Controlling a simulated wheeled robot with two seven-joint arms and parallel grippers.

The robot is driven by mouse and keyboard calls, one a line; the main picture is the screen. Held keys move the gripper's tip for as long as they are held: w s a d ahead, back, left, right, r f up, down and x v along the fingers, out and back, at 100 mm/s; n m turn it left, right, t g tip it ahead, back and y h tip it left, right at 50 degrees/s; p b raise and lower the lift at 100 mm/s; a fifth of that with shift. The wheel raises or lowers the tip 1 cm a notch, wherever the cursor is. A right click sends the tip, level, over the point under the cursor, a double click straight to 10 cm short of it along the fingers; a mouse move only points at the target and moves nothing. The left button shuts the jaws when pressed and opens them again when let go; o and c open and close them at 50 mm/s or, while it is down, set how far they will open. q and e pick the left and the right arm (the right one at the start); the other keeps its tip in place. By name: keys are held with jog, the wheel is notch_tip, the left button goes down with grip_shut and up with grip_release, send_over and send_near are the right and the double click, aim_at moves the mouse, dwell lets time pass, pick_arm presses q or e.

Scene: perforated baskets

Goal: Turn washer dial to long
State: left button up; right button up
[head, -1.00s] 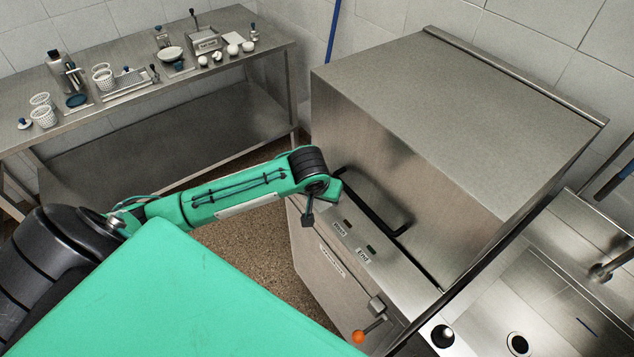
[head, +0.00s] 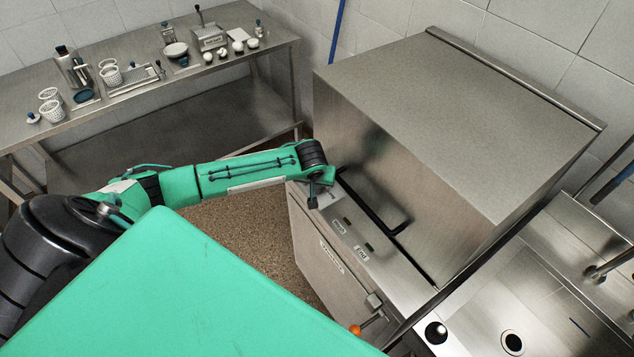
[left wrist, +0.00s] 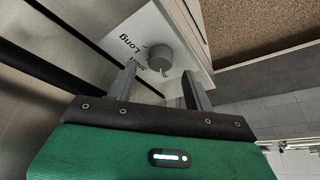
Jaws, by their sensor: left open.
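The steel washer (head: 460,120) stands at the right in the head view, with a black bar handle (head: 385,215) along its front. The grey round dial (left wrist: 160,58) sits on a white plate (left wrist: 143,33) in the left wrist view. "Long" and a second, partly covered word are printed beside it; its exact setting is hard to tell. My left gripper (left wrist: 158,72) is open, its two fingers pointing at the plate on either side of the dial. No grip shows. In the head view my left gripper (head: 318,190) is at the washer's front left and hides the dial. My right gripper is not visible.
Two small labelled buttons (head: 350,238) lie along the washer's front ledge. A lever with an orange knob (head: 356,330) sticks out below. A steel table (head: 140,100) with baskets and several utensils stands at the left. A sink (head: 520,310) is at the right.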

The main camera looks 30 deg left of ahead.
aim_at(317, 187)
pick_arm(q)
jog(key=shift+x, duration=1.6)
jog(key=c, duration=1)
